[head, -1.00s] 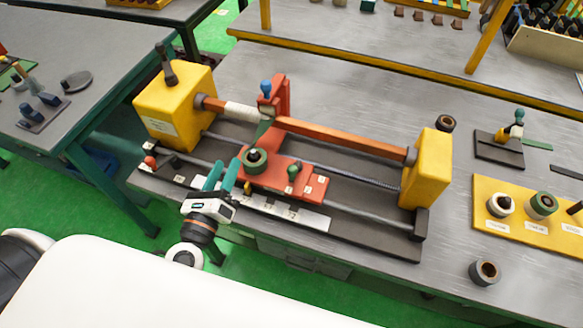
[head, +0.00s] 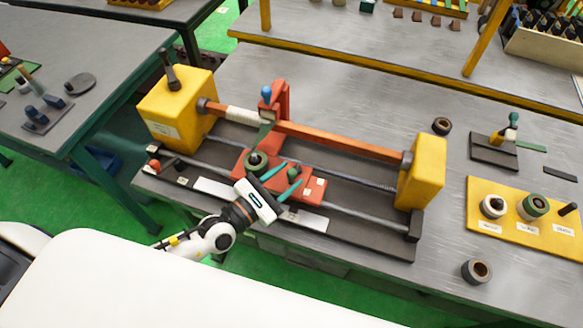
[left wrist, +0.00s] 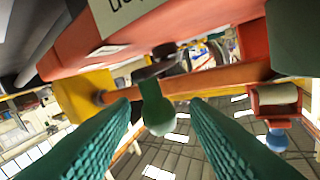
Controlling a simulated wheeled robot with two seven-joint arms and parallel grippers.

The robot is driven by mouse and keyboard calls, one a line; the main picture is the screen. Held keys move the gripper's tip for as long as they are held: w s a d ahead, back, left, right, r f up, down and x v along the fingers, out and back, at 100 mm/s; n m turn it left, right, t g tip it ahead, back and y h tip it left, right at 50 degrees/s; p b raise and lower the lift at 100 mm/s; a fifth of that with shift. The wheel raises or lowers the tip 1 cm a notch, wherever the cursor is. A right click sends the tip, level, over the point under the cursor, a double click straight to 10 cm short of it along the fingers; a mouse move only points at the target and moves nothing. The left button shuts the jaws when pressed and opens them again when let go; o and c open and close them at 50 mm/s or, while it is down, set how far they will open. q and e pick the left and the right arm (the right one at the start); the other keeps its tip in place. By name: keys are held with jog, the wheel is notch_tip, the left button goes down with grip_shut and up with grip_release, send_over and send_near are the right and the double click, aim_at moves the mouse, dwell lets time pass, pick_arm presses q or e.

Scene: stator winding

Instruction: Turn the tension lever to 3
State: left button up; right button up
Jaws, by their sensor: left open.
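The tension lever (head: 293,173) has a green knob and stands on the red carriage (head: 313,195) of the winding machine. Small white label plates lie around it, but their numbers are too small to read. My left gripper (head: 291,174) is open at the lever, its teal fingers on either side of the knob. In the left wrist view the green knob (left wrist: 158,118) shows between the two open fingers (left wrist: 160,105), with a gap on each side. The lever's base is partly hidden there.
A blue-knobbed red bracket (head: 280,100) and the orange winding bar (head: 340,142) are behind. Yellow end blocks (head: 422,175) flank the machine. A yellow spool board (head: 485,222) lies to the right.

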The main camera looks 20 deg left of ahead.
pick_arm(q)
jog(key=shift+x, duration=1.05)
